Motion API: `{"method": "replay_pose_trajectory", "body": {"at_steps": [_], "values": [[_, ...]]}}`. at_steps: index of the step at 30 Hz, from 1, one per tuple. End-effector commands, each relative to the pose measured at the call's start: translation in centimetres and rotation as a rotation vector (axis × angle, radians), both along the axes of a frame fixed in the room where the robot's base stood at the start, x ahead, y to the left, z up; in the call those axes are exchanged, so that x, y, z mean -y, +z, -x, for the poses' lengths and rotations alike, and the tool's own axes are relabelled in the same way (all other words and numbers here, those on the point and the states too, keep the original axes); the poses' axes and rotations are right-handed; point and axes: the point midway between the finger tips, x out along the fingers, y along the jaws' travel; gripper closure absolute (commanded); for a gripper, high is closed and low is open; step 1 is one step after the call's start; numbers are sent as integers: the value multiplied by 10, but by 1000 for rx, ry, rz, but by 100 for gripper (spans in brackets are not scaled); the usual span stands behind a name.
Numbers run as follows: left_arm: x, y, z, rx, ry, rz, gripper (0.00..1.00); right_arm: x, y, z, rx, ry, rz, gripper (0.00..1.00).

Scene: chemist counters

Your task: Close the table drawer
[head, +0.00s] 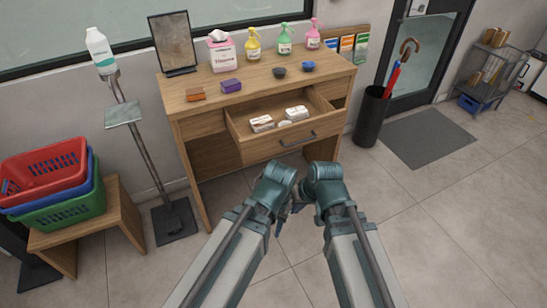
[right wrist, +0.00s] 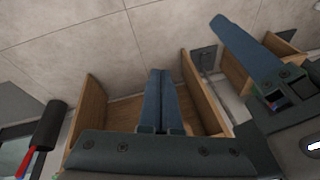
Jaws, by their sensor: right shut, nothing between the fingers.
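The wooden table (head: 180,95) stands against the wall, and its drawer (head: 262,148) is pulled out toward me. The drawer front has a dark bar handle (head: 297,140). White packets (head: 262,123) and a small white piece lie inside. My left gripper (head: 281,220) is in front of and below the drawer, apart from it; its fingers are mostly hidden in the head view. One of its blue fingers shows in the right wrist view (right wrist: 245,50). My right gripper (right wrist: 160,72) has its two fingers together with nothing between them, above wooden panels (right wrist: 88,100).
Tissue box (head: 221,55), spray bottles (head: 254,45), bowls (head: 279,72) and small boxes (head: 231,86) stand on the tabletop. A dispenser stand (head: 174,220) and a bench with baskets (head: 62,205) are left. An umbrella bin (head: 370,118) is right. Floor in front is clear.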

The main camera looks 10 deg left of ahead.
Motion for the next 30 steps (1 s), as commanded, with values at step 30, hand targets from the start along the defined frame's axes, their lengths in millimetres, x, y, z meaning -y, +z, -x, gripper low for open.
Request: {"method": "replay_pose_trajectory", "body": {"at_steps": [30], "values": [[-3,-231,1,-12,-47,-14,60,-22,-25,-144,359,-862,-1369,100]]}}
